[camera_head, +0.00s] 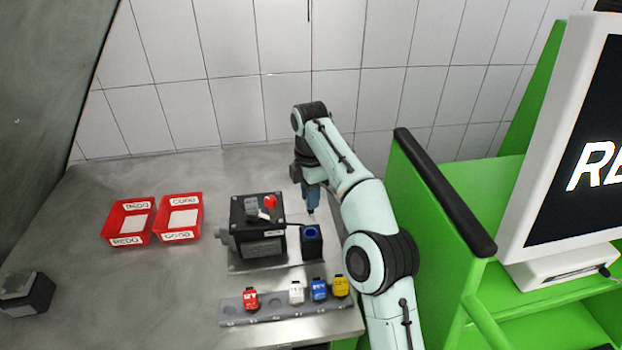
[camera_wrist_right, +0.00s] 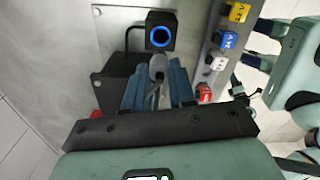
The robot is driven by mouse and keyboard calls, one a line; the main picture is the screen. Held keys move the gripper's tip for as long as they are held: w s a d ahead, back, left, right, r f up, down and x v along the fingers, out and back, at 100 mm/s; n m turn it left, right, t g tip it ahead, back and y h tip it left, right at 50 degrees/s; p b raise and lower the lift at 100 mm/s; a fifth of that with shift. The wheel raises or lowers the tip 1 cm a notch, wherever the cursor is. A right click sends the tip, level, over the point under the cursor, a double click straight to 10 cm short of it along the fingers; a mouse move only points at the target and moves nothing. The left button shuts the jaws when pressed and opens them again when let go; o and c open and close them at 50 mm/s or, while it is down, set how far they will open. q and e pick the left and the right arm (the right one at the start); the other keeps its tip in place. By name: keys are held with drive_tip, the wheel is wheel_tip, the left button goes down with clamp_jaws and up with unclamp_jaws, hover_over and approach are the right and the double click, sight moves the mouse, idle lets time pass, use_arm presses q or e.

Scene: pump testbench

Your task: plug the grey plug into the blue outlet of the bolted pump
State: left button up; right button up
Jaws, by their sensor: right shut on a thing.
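The bolted pump (camera_head: 262,247) is a dark box on a metal plate, with a red knob on top. Its outlet block stands at its right, with a blue ring, the blue outlet (camera_head: 311,232), facing up. In the right wrist view the blue outlet (camera_wrist_right: 159,37) lies just beyond my fingertips, its opening uncovered. My right gripper (camera_head: 311,205) is behind and above the outlet in the head view. In the right wrist view its blue fingers are shut on the grey plug (camera_wrist_right: 157,66), which is apart from the ring in the picture. My left gripper is not in view.
A grey rack (camera_head: 272,309) at the front edge holds red, white, blue and yellow plugs. Two red trays (camera_head: 130,222) stand left of the pump. A dark block (camera_head: 27,293) lies far left. A green frame (camera_head: 430,205) borders the right side.

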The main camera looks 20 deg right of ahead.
sight(311, 212)
drive_tip(key=shift+s+f, duration=0.2)
drive_tip(key=shift+f, duration=0.85)
drive_tip(key=shift+w+f+b, duration=0.1)
drive_tip(key=shift+f+b, duration=0.25)
drive_tip(key=shift+f, duration=2.4)
drive_tip(key=shift+f, duration=1.15)
drive_tip(key=o, duration=1.4)
drive_tip(key=shift+c, duration=0.2)
drive_tip(key=shift+r, duration=0.15)
drive_tip(key=shift+r+p, duration=0.35)
drive_tip(key=shift+r, duration=3.55)
